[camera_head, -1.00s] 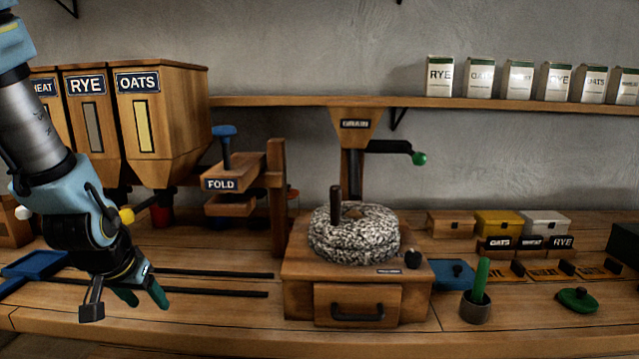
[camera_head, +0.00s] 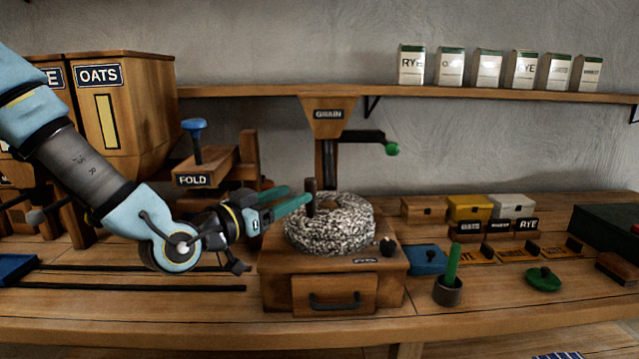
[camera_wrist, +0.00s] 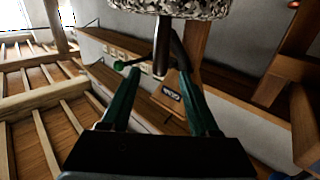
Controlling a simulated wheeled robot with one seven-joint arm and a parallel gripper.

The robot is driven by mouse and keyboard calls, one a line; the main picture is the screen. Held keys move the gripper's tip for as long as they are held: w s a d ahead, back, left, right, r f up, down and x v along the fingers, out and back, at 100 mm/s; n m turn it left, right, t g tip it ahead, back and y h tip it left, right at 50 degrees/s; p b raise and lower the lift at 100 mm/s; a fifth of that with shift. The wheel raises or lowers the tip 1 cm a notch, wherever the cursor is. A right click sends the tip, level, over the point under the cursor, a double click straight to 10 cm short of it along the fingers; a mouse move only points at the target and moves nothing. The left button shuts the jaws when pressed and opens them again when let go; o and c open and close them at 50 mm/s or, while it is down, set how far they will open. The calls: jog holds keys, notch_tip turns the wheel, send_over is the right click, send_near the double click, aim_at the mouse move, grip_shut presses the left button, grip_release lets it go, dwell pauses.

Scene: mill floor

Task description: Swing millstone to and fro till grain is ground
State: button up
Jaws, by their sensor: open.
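The speckled millstone (camera_head: 332,226) sits on the wooden mill box, with a dark upright handle (camera_head: 311,199) near its left side. My gripper (camera_head: 292,199) has green fingers and is open. It reaches in from the left at the height of the handle, its tips close to it. In the wrist view, which looks upside down, the handle (camera_wrist: 162,45) lies ahead and between the open fingers (camera_wrist: 160,74), below the stone (camera_wrist: 180,7). Contact cannot be made out. The GRAIN hopper (camera_head: 328,116) stands behind the stone. No grain shows.
The mill box has a drawer (camera_head: 334,295) at the front and a black knob (camera_head: 387,246). A FOLD press (camera_head: 205,170) and OATS bin (camera_head: 122,115) stand left. A pestle cup (camera_head: 448,291), green lid (camera_head: 543,279) and small boxes (camera_head: 470,207) stand right.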

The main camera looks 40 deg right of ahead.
jog(key=p, duration=0.3)
send_over(320, 213)
jog(key=shift+w+d+f, duration=0.1)
jog(key=shift+w, duration=0.05)
grip_shut()
dwell(0.4)
dwell(0.9)
